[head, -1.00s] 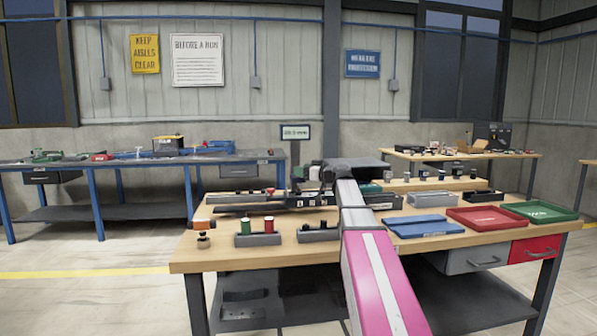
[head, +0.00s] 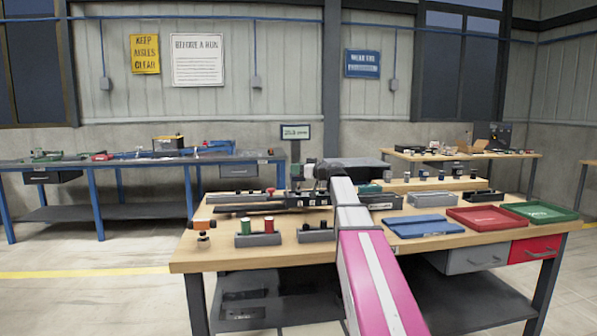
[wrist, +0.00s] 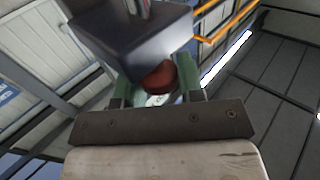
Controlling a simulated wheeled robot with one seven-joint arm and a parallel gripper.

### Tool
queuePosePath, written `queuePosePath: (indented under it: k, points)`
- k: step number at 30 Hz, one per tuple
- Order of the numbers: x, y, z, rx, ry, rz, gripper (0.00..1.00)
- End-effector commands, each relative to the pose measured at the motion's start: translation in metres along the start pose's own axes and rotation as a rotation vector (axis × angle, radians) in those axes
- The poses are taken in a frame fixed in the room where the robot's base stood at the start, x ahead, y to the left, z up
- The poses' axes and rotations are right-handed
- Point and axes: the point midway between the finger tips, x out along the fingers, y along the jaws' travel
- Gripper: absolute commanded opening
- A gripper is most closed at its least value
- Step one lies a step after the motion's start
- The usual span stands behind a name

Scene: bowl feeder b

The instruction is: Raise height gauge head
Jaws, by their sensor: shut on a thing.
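In the wrist view, a dark grey block (wrist: 130,40) fills the upper middle, with a red-brown round part (wrist: 158,79) under it. I take these to be part of the height gauge head. My gripper (wrist: 153,85) has its green fingers on either side of the red-brown part and is shut on it; the exact contact is partly hidden. In the head view, a small lit display (head: 296,132) on a dark post stands behind the bench, left of my wrist. My arm hides the gripper there, and most of the gauge.
The wooden bench (head: 400,255) carries a blue folded item (head: 422,226), a red tray (head: 485,217) and a green tray (head: 540,211) on the right. A grey holder with red and green cylinders (head: 257,240) and an orange-topped piece (head: 202,226) stand at the left front.

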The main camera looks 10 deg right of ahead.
Motion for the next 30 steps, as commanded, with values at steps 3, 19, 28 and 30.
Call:
queuePosePath:
  k: [3, 19, 28, 30]
  points:
    - [0.001, 0.001, -0.017, -0.002, 0.002, 0.000, 0.00]
    - [0.000, 0.001, -0.040, 0.001, 0.007, 0.001, 0.57]
    - [-0.001, 0.000, -0.038, 0.001, 0.003, 0.001, 0.57]
    - [-0.005, 0.000, -0.038, 0.000, 0.003, 0.001, 0.57]
